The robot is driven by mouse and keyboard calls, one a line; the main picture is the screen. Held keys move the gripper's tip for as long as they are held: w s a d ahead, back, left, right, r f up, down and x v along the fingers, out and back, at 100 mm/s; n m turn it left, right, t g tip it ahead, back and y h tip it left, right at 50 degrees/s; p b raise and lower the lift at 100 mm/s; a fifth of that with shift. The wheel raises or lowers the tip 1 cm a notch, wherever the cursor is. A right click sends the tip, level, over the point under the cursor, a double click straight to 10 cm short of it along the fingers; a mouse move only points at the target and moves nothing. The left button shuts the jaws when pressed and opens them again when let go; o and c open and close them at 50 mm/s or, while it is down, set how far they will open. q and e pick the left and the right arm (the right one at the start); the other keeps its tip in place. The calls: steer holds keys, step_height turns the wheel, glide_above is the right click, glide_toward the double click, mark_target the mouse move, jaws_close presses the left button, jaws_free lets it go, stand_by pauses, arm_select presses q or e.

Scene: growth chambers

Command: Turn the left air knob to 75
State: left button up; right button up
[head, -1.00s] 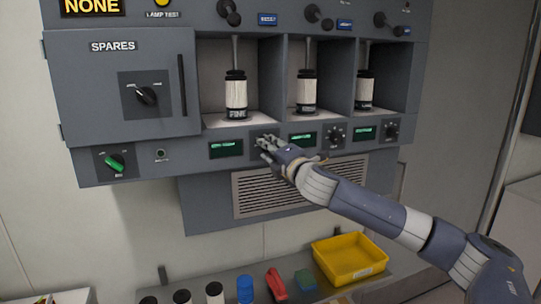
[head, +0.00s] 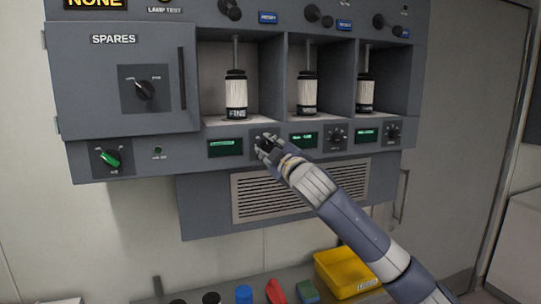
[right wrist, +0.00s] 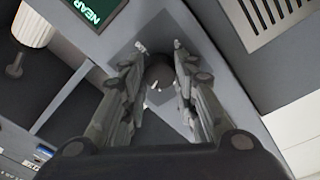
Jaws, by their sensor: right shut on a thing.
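The left air knob (right wrist: 158,76) is a dark round knob on a grey plate, seen between my fingers in the right wrist view. In the head view my right gripper (head: 265,145) covers most of it, on the panel strip below the left bay. My right gripper is shut on the knob, with one finger on each side. The green display (head: 225,147) left of the knob is lit; part of it shows in the right wrist view (right wrist: 92,12), reading "NEAR". The knob's pointer and scale cannot be read. My left gripper is not in view.
Two similar knobs, the middle one (head: 336,138) and the right one (head: 393,132), sit along the same strip. A green knob (head: 111,158) is at far left. White-and-black cylinders stand in the bays above. A vent (head: 285,190) and a yellow bin (head: 345,272) are below.

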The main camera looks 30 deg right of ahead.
steer(key=m+b, duration=0.1)
steer(key=m, duration=0.3)
steer(key=shift+a+f, duration=0.1)
steer(key=shift+f, duration=0.05)
steer(key=m+h, duration=0.1)
steer(key=m, duration=0.2)
steer(key=shift+w+b, duration=0.1)
steer(key=shift+b, duration=0.25)
steer(key=m, duration=0.3)
steer(key=shift+a+m, duration=0.1)
steer(key=shift+m, duration=0.3)
steer(key=shift+m+g, duration=0.3)
steer(key=shift+m, duration=1.1)
steer(key=shift+h, duration=0.4)
steer(key=shift+r, duration=0.2)
steer(key=o, duration=1.1)
